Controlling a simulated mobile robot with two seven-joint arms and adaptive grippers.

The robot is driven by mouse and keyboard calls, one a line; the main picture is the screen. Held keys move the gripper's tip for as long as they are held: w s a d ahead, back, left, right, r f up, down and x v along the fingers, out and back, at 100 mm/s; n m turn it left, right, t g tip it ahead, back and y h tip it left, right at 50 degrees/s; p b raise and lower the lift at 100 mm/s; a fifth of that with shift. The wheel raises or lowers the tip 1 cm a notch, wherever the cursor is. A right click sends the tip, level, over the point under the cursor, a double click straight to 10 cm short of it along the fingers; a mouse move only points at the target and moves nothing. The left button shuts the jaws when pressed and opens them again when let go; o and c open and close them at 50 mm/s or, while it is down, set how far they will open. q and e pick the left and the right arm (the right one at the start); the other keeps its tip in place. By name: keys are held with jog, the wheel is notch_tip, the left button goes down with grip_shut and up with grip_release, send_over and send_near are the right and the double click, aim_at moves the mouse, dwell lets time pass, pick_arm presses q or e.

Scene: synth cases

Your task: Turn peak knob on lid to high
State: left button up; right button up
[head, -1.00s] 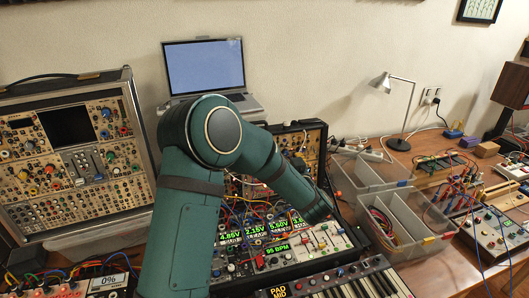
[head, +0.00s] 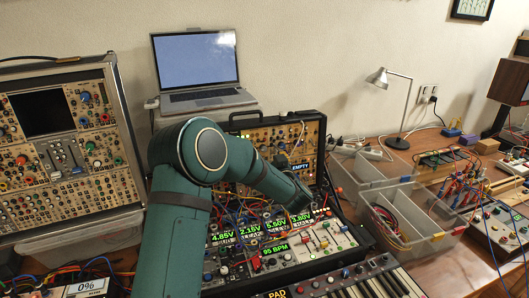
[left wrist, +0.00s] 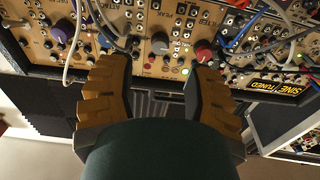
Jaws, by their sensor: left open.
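The lid (head: 265,135) of the centre case stands upright behind the patch panel and carries tan modules with many small knobs. In the left wrist view, its tan panel (left wrist: 130,22) fills the top. A red knob (left wrist: 204,52) and a pale round knob (left wrist: 160,43) lie just beyond the fingertips. I cannot read which knob is the peak one. My left gripper (left wrist: 157,75) is open with nothing between its ochre fingers, facing the panel and close to it. In the head view my left forearm largely hides the gripper. My right gripper is not in view.
Patch cables (left wrist: 75,40) hang across the panel near the left finger. A laptop (head: 197,70) stands behind the lid. A keyboard (head: 370,283) lies in front, and clear bins (head: 375,190) and a lamp (head: 392,110) are to the right.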

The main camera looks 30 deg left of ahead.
aim_at(264, 149)
pick_arm(q)
jog(key=x, duration=0.6)
jog(key=shift+w+a, duration=0.15)
grip_shut()
